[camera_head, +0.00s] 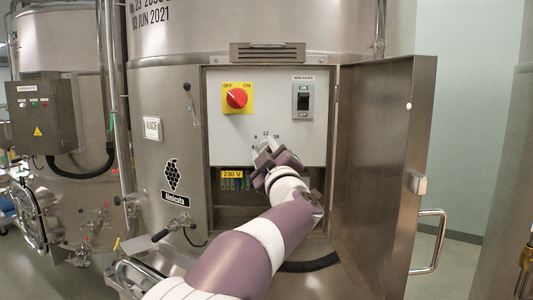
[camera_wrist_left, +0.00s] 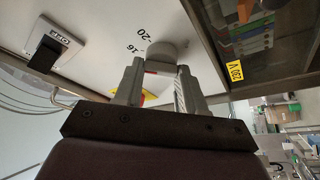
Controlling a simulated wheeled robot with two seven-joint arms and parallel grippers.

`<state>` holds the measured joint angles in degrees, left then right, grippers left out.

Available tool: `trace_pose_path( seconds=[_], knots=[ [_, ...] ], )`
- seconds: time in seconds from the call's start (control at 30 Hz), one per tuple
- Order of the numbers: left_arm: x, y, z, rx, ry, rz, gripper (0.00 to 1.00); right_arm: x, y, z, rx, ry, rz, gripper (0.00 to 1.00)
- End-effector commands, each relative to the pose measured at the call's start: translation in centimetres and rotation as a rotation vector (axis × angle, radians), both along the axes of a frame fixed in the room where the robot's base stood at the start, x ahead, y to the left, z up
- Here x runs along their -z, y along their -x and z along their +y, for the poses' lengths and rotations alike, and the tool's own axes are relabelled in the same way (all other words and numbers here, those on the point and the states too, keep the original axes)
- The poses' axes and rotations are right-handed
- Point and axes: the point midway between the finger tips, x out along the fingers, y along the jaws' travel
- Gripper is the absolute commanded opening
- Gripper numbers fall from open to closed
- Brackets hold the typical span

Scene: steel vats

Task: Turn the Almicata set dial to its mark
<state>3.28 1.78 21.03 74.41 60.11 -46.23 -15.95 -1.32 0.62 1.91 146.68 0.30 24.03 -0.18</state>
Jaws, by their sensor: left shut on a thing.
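The set dial is a grey round knob on the white panel inside the open cabinet of the vat marked Almicata (camera_head: 174,196). In the left wrist view the dial (camera_wrist_left: 166,54) sits between my two fingers, with the numbers 16 and 20 printed beside it. My left gripper (camera_head: 266,151) is at the panel and shut on the dial; it also shows in the left wrist view (camera_wrist_left: 158,84). In the head view the gripper hides most of the dial, and several numbers, 12 and 16 among them, show above it. I cannot tell where the dial points. My right gripper is not in view.
A red rotary switch (camera_head: 237,98) on a yellow plate and a black breaker switch (camera_head: 304,101) are above the dial. A yellow 230 V label (camera_head: 232,174) is below left. The open cabinet door (camera_head: 378,165) stands close on the right of my arm.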

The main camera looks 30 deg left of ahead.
Motion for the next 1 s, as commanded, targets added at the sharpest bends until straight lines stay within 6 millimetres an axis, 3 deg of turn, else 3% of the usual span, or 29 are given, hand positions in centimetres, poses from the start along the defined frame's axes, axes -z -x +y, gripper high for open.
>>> trace_pose_path(
  seconds=[0.07, 0.1, 0.17, 0.53, 0.8, 1.0],
  knots=[
    [0.0, 0.0, 0.0, 0.0, 0.0, 0.001, 0.09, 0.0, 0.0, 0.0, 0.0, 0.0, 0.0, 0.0],
    [0.0, 0.0, 0.0, 0.0, 0.0, 0.001, 0.46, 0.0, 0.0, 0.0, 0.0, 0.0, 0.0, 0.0],
    [0.0, 0.0, 0.0, 0.0, 0.0, 0.001, 0.65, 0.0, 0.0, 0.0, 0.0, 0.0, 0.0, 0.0],
    [0.5, 0.6, -0.6, 0.001, -0.001, -0.001, 0.65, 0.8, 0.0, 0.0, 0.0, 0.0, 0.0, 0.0],
    [2.9, 5.4, -5.3, 0.005, -0.001, -0.002, 0.65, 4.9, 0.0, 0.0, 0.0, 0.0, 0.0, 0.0],
    [3.6, 8.1, -7.8, 0.003, 0.0, 0.0, 0.65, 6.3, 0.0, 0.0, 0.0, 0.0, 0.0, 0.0]
  ],
)
